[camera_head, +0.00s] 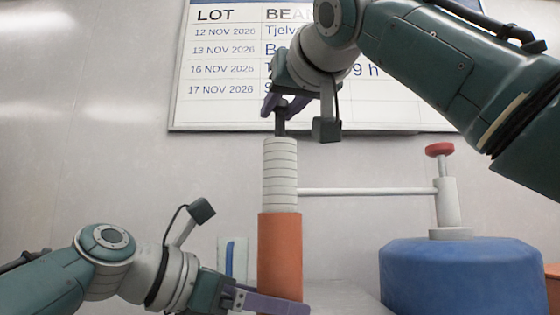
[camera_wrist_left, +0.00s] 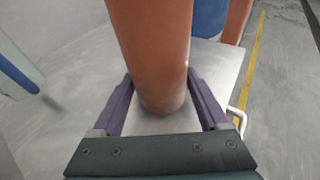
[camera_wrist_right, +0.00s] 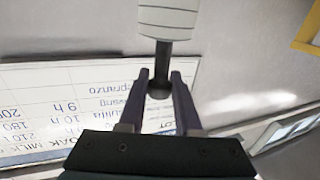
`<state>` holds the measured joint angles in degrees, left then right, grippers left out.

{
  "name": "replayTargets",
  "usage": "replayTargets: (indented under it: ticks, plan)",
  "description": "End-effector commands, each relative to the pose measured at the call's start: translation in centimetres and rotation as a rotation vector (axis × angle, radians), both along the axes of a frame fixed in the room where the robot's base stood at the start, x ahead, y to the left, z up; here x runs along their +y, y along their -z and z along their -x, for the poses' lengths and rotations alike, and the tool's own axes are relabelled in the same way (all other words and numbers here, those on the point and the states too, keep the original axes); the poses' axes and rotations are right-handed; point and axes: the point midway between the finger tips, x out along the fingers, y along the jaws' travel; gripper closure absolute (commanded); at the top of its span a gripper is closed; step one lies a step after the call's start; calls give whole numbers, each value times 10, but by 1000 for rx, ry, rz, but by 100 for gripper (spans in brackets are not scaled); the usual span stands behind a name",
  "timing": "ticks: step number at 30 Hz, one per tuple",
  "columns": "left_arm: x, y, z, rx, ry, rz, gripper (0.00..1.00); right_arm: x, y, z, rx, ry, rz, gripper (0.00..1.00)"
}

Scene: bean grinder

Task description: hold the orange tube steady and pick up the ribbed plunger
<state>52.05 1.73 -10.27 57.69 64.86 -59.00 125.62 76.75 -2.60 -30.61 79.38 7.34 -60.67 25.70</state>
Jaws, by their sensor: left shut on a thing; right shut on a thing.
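The orange tube (camera_head: 280,250) stands upright; it also shows in the left wrist view (camera_wrist_left: 150,45). My left gripper (camera_head: 285,306) is shut on the tube near its lower end, one purple finger on each side. The white ribbed plunger (camera_head: 280,175) stands upright at the tube's top, its lower end hidden or meeting the rim. A dark knobbed stem (camera_head: 281,120) rises from the plunger's top. My right gripper (camera_head: 280,105) is above, shut on this stem; the right wrist view shows the knob (camera_wrist_right: 160,88) between its fingers and the ribbed body (camera_wrist_right: 167,18) beyond.
A blue round body (camera_head: 455,275) with a white post, a red knob (camera_head: 439,148) and a thin white side bar (camera_head: 365,191) stands at right. The bar reaches the plunger in the picture. A lot board (camera_head: 225,105) hangs behind. A white item with a blue stripe (camera_head: 232,258) is left of the tube.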

Motion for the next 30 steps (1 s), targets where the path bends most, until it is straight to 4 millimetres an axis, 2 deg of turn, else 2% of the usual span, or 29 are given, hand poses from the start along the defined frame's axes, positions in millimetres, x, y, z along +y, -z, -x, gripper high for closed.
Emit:
replayTargets:
  ticks: [1,3,7,11,19,20,25,30]
  plan:
    - [0,1,0,1,0,-2,54,1,-14,1,-4,-1,-1,100]
    - [0,1,0,1,0,-2,54,0,-28,1,-2,0,-1,100]
    - [0,1,0,1,0,-2,54,0,-45,0,-1,0,0,100]
    - [0,1,0,1,0,-2,54,0,-53,0,1,0,0,100]
    - [0,1,0,1,0,-2,54,0,-54,0,1,0,0,100]
    - [0,1,0,1,0,-2,19,0,-54,0,1,0,0,100]
    - [0,1,0,1,0,-1,0,0,-54,0,1,0,0,100]
    - [0,0,0,1,0,-1,0,0,-54,0,1,0,0,100]
